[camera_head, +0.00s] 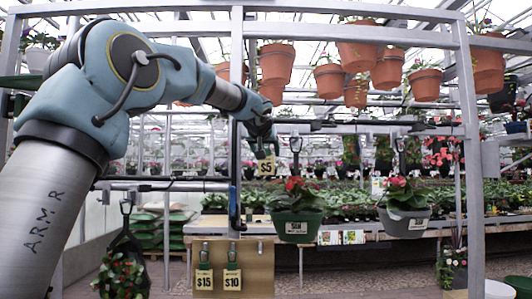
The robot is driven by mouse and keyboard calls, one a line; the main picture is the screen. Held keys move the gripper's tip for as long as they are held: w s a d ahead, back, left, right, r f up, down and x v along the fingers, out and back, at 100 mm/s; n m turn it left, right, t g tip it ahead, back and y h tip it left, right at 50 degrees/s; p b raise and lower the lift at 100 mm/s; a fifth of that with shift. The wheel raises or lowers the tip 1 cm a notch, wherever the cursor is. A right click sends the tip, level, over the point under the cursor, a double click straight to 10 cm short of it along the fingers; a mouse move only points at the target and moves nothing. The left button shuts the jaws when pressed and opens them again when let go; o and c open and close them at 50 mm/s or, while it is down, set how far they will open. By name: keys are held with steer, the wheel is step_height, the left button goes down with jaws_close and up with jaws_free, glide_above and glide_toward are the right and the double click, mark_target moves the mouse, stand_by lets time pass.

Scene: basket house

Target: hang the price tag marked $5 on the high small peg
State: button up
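The price tag marked $5 (266,169) is a small tan tag hanging just below my gripper (264,151), in the middle of the view. My gripper appears shut on the tag's top; the fingertips are small and dark here. The tag hangs upright, left of a green hanging pot and above a wooden board (258,268). On the board hang the $15 tag (204,280) and the $10 tag (232,280), side by side on green-topped holders. I cannot make out the high small peg clearly.
A green pot with red flowers (295,226) hangs close at the right, and a grey pot (405,222) farther right. A metal upright (236,110) stands just left of my gripper. Terracotta pots (276,62) hang above. A leafy basket (122,268) hangs lower left.

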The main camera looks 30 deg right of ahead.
steer(key=o, duration=0.4)
steer(key=shift+c, duration=0.2)
steer(key=shift+s, duration=0.1)
steer(key=b+v, duration=0.4)
steer(key=v, duration=0.7)
steer(key=w+a+f+n+g+y, duration=0.1)
steer(key=a+f+y, duration=0.1)
steer(key=a+f, duration=0.65)
steer(key=w+a+f+g+y, duration=0.2)
steer(key=a+f, duration=0.3)
steer(key=f, duration=0.6)
steer(key=w+a+f+n+g+y, duration=0.1)
steer(key=a+f+y, duration=0.1)
steer(key=a+f, duration=0.65)
steer(key=s+a+f+n+g, duration=0.2)
steer(key=s+a+f, duration=0.7)
steer(key=f, duration=0.2)
steer(key=s+a+f+n+g+y, duration=0.1)
steer(key=s+a+f+g, duration=0.2)
steer(key=s+a+f, duration=0.6)
step_height(320, 180, down, 3)
steer(key=shift+s+a+f+n+g+y, duration=0.1)
steer(key=shift+s+a+n+g+y, duration=0.2)
steer(key=shift+n, duration=0.1)
